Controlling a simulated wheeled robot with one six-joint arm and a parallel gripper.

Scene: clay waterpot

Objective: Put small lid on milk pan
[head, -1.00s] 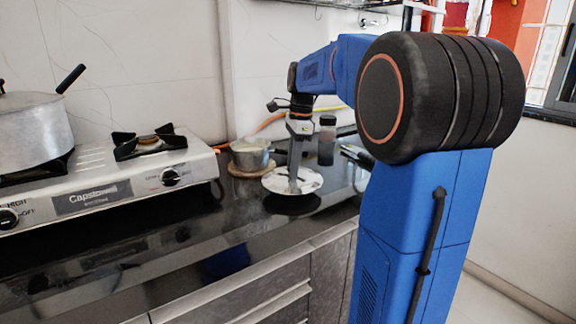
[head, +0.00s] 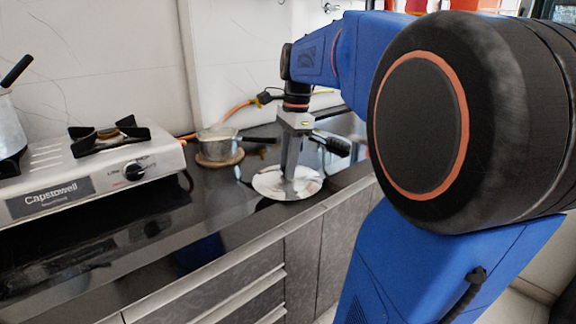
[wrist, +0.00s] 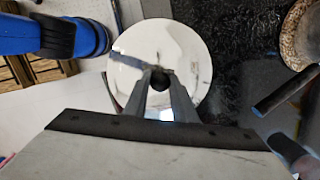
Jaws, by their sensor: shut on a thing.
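The small lid (head: 268,184) is a shiny, round, silver disc with a dark knob. My gripper (head: 289,178) points down and is shut on the knob; the wrist view shows the fingertips (wrist: 160,80) around it and the lid (wrist: 190,45) below. The lid is held roughly level near the front edge of the black counter. The small metal milk pan (head: 212,146) stands left of and behind the lid, with its dark handle pointing right. It rests on a round cork mat (head: 222,163). The lid and pan are apart.
The stove (head: 90,170) with a black burner grate stands left of the pan, with part of a large pot (head: 10,130) at the far left. A dark-handled object (head: 332,144) lies right of my gripper. An orange hose (head: 238,108) runs behind the pan.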

